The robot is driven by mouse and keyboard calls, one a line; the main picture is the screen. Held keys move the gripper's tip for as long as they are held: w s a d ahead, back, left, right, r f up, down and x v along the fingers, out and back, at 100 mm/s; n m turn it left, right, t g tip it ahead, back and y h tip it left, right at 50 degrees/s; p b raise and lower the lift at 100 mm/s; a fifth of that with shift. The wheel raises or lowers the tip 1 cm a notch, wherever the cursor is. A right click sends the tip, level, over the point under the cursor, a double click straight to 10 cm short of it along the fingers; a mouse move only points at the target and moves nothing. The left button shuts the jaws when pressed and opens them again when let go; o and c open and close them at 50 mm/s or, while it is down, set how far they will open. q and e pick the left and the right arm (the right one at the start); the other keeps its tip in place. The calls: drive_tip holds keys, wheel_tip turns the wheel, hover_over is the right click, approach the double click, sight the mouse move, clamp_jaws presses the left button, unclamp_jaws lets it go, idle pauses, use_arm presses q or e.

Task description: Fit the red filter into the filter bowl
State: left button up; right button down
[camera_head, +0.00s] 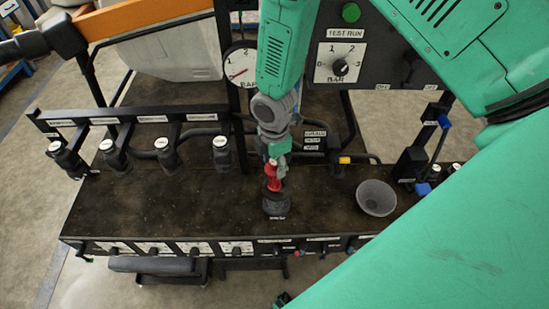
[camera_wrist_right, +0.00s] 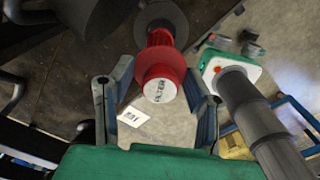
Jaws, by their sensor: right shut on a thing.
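The red filter (camera_head: 273,178) stands about upright at the front middle of the dark bench. In the right wrist view the red filter (camera_wrist_right: 158,62) shows its pale end cap marked FILTER between the two fingers. My right gripper (camera_head: 272,155) is shut on it from above; its fingers also show in the wrist view (camera_wrist_right: 157,98). The dark filter bowl (camera_head: 276,206) is directly below the filter at the bench's front. The filter's lower end meets or overlaps the bowl's top; I cannot tell how deep it sits. My left gripper is not in view.
A grey open dish (camera_head: 376,198) stands to the right on the bench. A pressure gauge (camera_head: 240,66) and the test-run panel (camera_head: 345,63) stand behind. The bench left of the bowl is clear.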

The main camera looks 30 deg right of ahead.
sight(277, 183)
drive_tip(key=shift+d, duration=0.1)
drive_tip(key=shift+d, duration=0.5)
drive_tip(key=shift+a+p, duration=0.3)
drive_tip(key=shift+p, duration=0.05)
drive_tip(key=shift+d+f, duration=0.15)
drive_tip(key=shift+f, duration=0.1)
idle(0.3)
drive_tip(key=shift+f+b, duration=3.15)
drive_tip(key=shift+f, duration=1.5)
drive_tip(key=c, duration=0.7)
unclamp_jaws()
drive_tip(key=shift+c, duration=0.2)
